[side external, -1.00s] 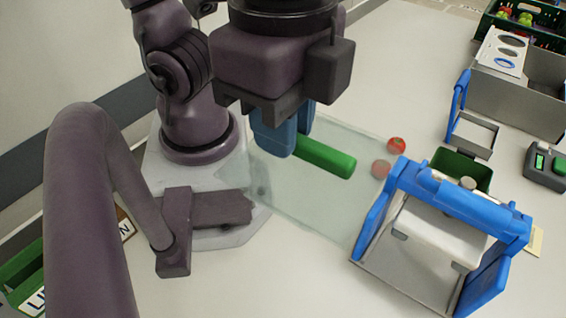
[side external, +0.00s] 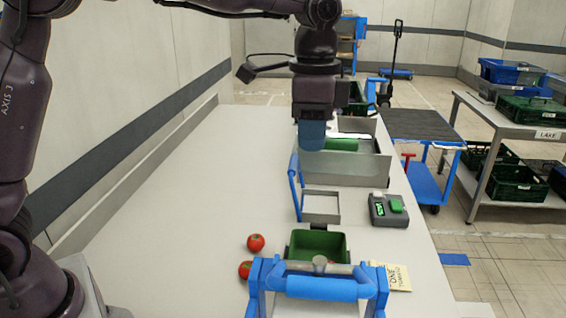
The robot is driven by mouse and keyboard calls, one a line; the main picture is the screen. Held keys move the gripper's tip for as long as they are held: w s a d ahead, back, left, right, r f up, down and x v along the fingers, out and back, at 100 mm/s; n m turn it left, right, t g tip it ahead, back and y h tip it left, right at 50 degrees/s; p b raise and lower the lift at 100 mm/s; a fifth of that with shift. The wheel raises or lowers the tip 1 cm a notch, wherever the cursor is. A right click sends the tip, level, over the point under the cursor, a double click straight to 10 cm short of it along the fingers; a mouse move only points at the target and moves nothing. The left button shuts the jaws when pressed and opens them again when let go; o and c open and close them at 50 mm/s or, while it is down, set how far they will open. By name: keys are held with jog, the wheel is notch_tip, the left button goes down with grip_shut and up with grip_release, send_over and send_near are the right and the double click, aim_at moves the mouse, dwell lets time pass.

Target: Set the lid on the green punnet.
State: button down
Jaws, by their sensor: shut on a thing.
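The green punnet (side external: 336,246) stands on the table at lower centre, open at the top; the blue-handled frame in front hides its near part, and a little red shows inside. My gripper (side external: 312,146) is up and behind it in the picture, its blue fingers shut on a green piece (side external: 342,145), which I take to be the lid. The lid shows as a flat bar to the right of the fingers, apart from the punnet. The fingers hide part of it, and its height above the table is hard to judge.
The blue-handled frame (side external: 318,289) stands right in front of the punnet. Two tomatoes, one (side external: 256,242) and another (side external: 245,270), lie left of it. A small grey tray (side external: 321,207), a grey metal bin (side external: 345,168) and a scale (side external: 388,211) are behind. The table's left side is clear.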

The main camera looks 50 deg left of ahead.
jog(key=w+a+f, duration=0.2)
jog(key=w+a, duration=0.3)
jog(key=a, duration=0.2)
jog(key=shift+s+d+f, duration=0.1)
jog(key=shift+d+f, duration=0.05)
jog(key=shift+f, duration=3.95)
jog(key=shift+s+d+f, duration=0.1)
jog(key=shift+d+f, duration=0.1)
jog(key=shift+f, duration=3.85)
jog(key=shift+d+f, duration=0.15)
jog(key=shift+f, duration=3.95)
jog(key=c, duration=0.6)
grip_release()
jog(key=shift+c, duration=0.2)
jog(key=shift+r, duration=0.15)
